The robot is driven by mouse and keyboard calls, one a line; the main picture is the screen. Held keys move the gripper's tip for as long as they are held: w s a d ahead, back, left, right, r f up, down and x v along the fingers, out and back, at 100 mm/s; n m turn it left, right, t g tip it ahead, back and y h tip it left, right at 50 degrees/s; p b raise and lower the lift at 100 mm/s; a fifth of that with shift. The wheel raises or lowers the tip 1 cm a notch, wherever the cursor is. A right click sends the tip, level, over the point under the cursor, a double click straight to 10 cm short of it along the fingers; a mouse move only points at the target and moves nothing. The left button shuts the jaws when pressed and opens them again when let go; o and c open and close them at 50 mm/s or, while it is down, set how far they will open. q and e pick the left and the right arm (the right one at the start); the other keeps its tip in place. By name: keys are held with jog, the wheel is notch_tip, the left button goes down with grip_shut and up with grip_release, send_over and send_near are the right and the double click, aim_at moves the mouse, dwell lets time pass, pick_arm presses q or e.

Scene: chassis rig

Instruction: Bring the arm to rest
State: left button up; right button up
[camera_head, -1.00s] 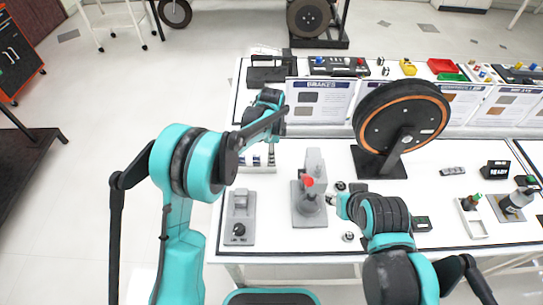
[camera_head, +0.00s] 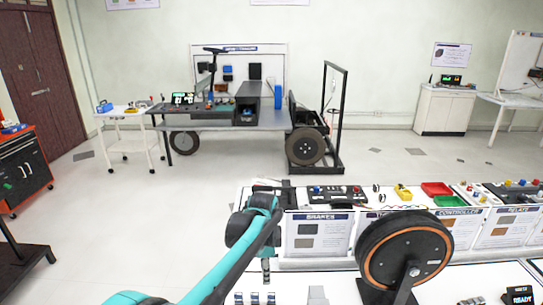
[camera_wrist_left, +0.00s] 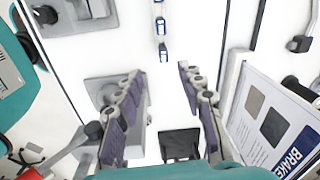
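My left arm (camera_head: 225,262) reaches in from the bottom left in the head view and bends down over the white table. Its gripper (camera_wrist_left: 162,82) shows in the left wrist view with two separate finger rows. It is open, with nothing between the fingers. Below it is the white table top (camera_wrist_left: 200,25). My right arm and gripper are out of view.
The brakes panel (camera_head: 318,238) stands beside my left forearm, with a wheel on a stand (camera_head: 408,255) to its right. Small blue-and-white items (camera_wrist_left: 161,28) lie on the table. Red (camera_head: 436,189) and green (camera_head: 449,201) trays are behind.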

pick_arm(q)
jog(key=s+a+r+n+t, duration=0.2)
jog(key=s+a+r+n, duration=0.3)
jog(key=s+a, duration=0.15)
jog(key=s+a+f+n+t, duration=0.1)
jog(key=s+a+n, duration=0.2)
jog(key=s, duration=0.3)
jog(key=s+a+f+n+t, duration=0.1)
jog(key=s+a+n+t, duration=0.1)
jog(key=s, duration=0.4)
jog(key=s+a+n+t, duration=0.1)
jog(key=s+a+n, duration=0.3)
jog(key=s+n, duration=0.2)
jog(key=shift+a+f+n+t, duration=0.3)
jog(key=shift+f, duration=0.1)
dwell(0.4)
